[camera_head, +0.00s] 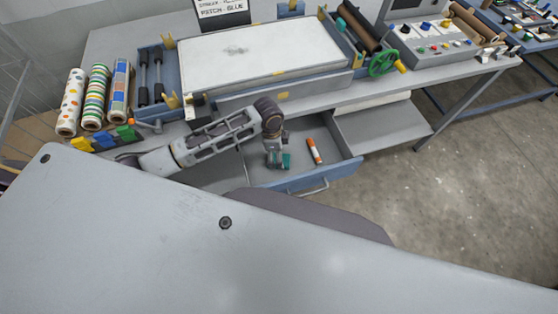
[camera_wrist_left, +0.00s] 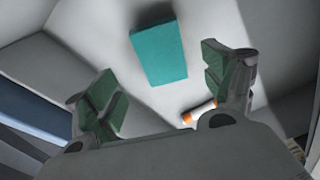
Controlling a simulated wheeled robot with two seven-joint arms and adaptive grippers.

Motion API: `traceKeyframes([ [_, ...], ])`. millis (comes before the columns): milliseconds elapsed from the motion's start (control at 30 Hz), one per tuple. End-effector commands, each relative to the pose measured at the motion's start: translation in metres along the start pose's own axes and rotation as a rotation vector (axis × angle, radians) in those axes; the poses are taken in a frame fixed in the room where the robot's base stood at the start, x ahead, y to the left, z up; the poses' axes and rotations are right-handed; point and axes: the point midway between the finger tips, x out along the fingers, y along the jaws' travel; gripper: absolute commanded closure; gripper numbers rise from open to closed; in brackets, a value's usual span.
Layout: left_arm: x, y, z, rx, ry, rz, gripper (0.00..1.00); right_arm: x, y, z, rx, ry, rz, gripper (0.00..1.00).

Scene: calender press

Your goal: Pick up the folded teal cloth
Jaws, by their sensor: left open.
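The folded teal cloth (camera_wrist_left: 159,52) shows in the left wrist view as a flat rectangular block on the pale floor of the open drawer (camera_head: 335,171). My left gripper (camera_wrist_left: 160,80) is open and empty, its two green-padded fingers spread on either side below the cloth in that view. The cloth lies beyond the fingertips and is not between them. In the head view my left gripper (camera_head: 278,162) reaches down into the drawer. A teal patch shows there, but I cannot tell cloth from finger pad. My right gripper is not in view.
An orange and white tube (camera_head: 314,151) lies in the drawer to the right of the gripper. The drawer walls are close around the hand. The workbench (camera_head: 310,97) with a white press bed (camera_head: 262,52) stands behind. Patterned rolls (camera_head: 95,97) stand at the left.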

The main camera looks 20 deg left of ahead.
Motion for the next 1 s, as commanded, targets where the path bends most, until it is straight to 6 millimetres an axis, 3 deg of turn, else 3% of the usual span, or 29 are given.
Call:
traceKeyframes([
  [367,0.006,-0.001,0.001,-0.002,-0.001,0.002,0.17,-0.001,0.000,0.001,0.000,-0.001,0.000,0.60],
  [800,0.046,-0.003,0.004,-0.001,-0.001,0.002,0.17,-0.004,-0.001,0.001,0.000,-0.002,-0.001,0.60],
  [1000,0.052,-0.003,0.003,0.000,0.000,0.001,0.17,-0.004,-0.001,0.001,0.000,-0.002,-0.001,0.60],
])
